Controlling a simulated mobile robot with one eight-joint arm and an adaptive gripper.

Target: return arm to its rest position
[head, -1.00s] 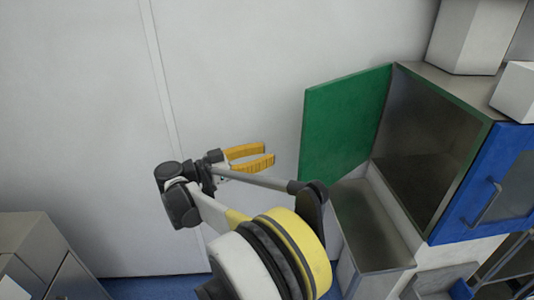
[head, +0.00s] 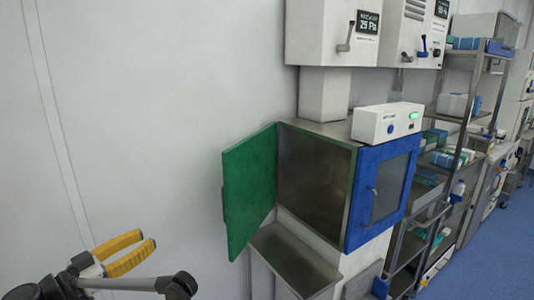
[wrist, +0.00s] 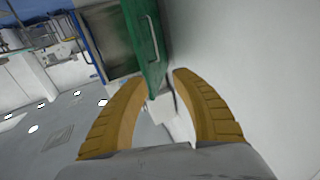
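My gripper (head: 143,253) is at the lower left of the head view, with its two yellow fingers apart and nothing between them. In the wrist view my gripper (wrist: 157,85) also shows open and empty, with the floor and the green door beyond the fingers. Part of my arm shows at the bottom left of the head view; the rest is out of frame. The green door (head: 249,188) of a metal cabinet (head: 312,182) stands open to the right of my gripper, apart from it.
A metal ledge (head: 296,264) lies below the cabinet opening. A blue-framed door (head: 382,190) is on the cabinet's right side. A white box (head: 387,122) sits on top. A shelf rack (head: 447,150) stands further right. Plain wall is behind my gripper, and blue floor (head: 500,250) is clear at right.

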